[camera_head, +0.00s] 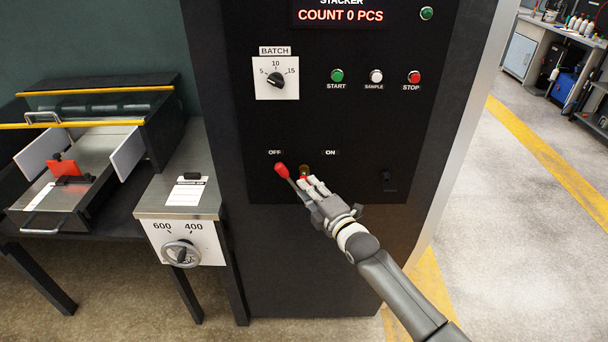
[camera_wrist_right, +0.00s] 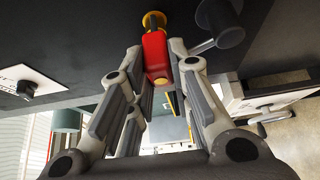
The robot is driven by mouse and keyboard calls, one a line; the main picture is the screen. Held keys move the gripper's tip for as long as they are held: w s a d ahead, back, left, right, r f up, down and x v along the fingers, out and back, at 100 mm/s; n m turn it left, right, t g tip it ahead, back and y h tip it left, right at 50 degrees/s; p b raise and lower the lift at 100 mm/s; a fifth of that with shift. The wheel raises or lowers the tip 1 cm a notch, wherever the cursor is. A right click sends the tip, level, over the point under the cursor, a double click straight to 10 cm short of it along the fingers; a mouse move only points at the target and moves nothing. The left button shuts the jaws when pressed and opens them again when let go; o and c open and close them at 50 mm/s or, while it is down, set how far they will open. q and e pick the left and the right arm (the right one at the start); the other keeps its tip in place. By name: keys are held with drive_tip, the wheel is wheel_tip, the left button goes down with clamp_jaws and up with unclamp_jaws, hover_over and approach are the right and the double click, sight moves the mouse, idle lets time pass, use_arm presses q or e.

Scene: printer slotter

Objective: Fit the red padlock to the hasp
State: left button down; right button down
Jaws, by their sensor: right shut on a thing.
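My right gripper (camera_head: 314,187) is at the black panel of the machine, below the OFF and ON labels. My left gripper is out of view.
A red-tipped lever (camera_head: 281,169) points toward OFF, just left of my right gripper. A dark bracket (camera_head: 388,181) sticks out of the panel to the right. The batch dial (camera_head: 276,80) and buttons (camera_head: 376,76) are above. A metal-topped stand (camera_head: 180,213) is at left.

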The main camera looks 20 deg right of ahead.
drive_tip(key=c, duration=1.3)
unclamp_jaws()
drive_tip(key=shift+o, duration=0.2)
drive_tip(key=v, duration=1.2)
drive_tip(key=s+d+f+m+g+h, duration=0.1)
drive_tip(key=s+f+m+g, duration=0.15)
drive_tip(key=f, duration=0.85)
drive_tip(key=s+d+f+m+g+h, duration=0.15)
drive_tip(key=f+m, duration=0.25)
drive_tip(key=f, duration=0.7)
drive_tip(key=s+f+m+g, duration=0.45)
drive_tip(key=s+f, duration=0.75)
drive_tip(key=f, duration=0.4)
drive_tip(key=s+a+f+m+g, duration=0.1)
drive_tip(key=s+f, duration=0.4)
drive_tip(key=s, duration=0.5)
drive_tip(key=s+a+f+m+g+h, duration=0.1)
drive_tip(key=s+f+m+g, duration=0.2)
drive_tip(key=s+f, duration=0.3)
drive_tip(key=s+a+f+m+g, duration=0.1)
drive_tip(key=s+f+m+g, duration=0.2)
drive_tip(key=s, duration=1.3)
wheel_tip(320, 180, down, 3)
drive_tip(key=shift+r+g, duration=0.1)
drive_tip(key=shift+g, duration=0.45)
